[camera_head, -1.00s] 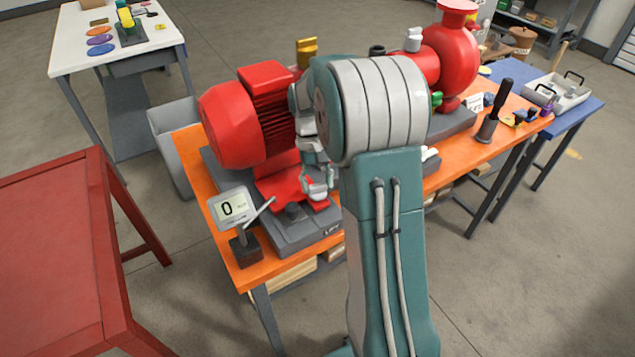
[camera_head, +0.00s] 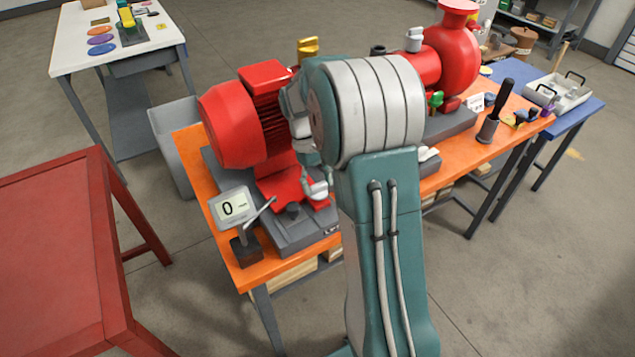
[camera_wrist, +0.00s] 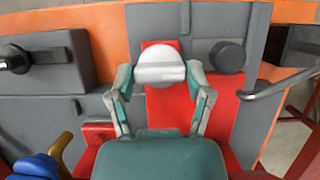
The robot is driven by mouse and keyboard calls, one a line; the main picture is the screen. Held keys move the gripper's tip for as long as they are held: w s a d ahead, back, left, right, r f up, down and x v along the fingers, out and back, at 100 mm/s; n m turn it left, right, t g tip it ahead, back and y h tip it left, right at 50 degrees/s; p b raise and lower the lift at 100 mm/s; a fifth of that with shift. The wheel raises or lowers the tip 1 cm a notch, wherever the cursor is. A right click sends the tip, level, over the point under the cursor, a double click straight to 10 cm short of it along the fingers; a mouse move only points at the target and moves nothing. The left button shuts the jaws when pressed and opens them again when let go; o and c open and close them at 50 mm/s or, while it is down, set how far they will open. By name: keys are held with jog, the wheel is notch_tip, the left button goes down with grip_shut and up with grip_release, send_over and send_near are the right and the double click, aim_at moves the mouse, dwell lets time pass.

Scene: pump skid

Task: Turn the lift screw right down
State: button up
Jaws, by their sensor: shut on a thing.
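A pale grey, round-topped screw head (camera_wrist: 160,66), which I take for the lift screw, stands at the red motor foot (camera_wrist: 162,103) in the wrist view. My gripper (camera_wrist: 160,78) is shut on it, with one teal-and-grey finger on each side. In the head view my gripper (camera_head: 317,186) is low beside the red motor (camera_head: 232,125), partly hidden by my arm. The screw's threads and lower end are hidden. A display (camera_head: 228,207) on the left corner of the bench reads 0.
A dark round knob (camera_wrist: 227,56) stands just right of the grip, and a bent metal rod (camera_wrist: 280,84) reaches in from the right. The orange bench (camera_head: 253,270) carries the grey skid base (camera_head: 300,236). A red table (camera_head: 50,240) stands left, with floor between.

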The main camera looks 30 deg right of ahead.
jog(key=o, duration=1.1)
jog(key=shift+w, duration=0.1)
jog(key=shift+o, duration=0.2)
jog(key=v, duration=1.2)
